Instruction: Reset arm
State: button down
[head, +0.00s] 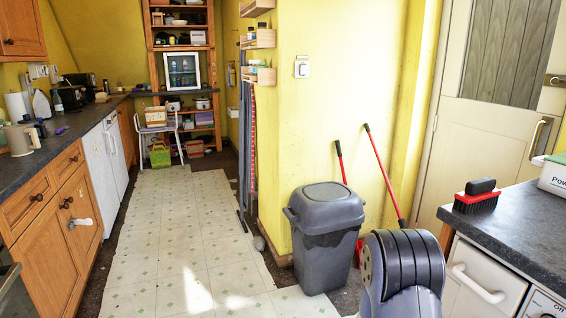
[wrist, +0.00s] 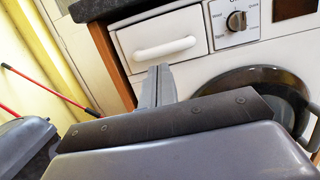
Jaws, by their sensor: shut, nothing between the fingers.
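My gripper (wrist: 160,72) shows in the wrist view, its grey fingers together and empty. It points at the front of a white washing machine (wrist: 205,55), just below its drawer handle. The fingers appear apart from the machine, though the gap is hard to judge. In the head view a dark grey ribbed part of my arm stands folded at the lower right, and the gripper itself cannot be made out there.
A grey bin (head: 325,235) stands left of my arm, with red-handled tools (head: 385,175) behind it. A dark worktop (head: 520,220) at the right holds a red-and-black brush (head: 478,196). Wooden cabinets (head: 55,225) line the left. The tiled floor (head: 170,235) between is clear.

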jog(key=r+v, duration=0.1)
jog(key=v, duration=1.9)
jog(key=shift+a, duration=0.15)
jog(key=shift+r, duration=0.2)
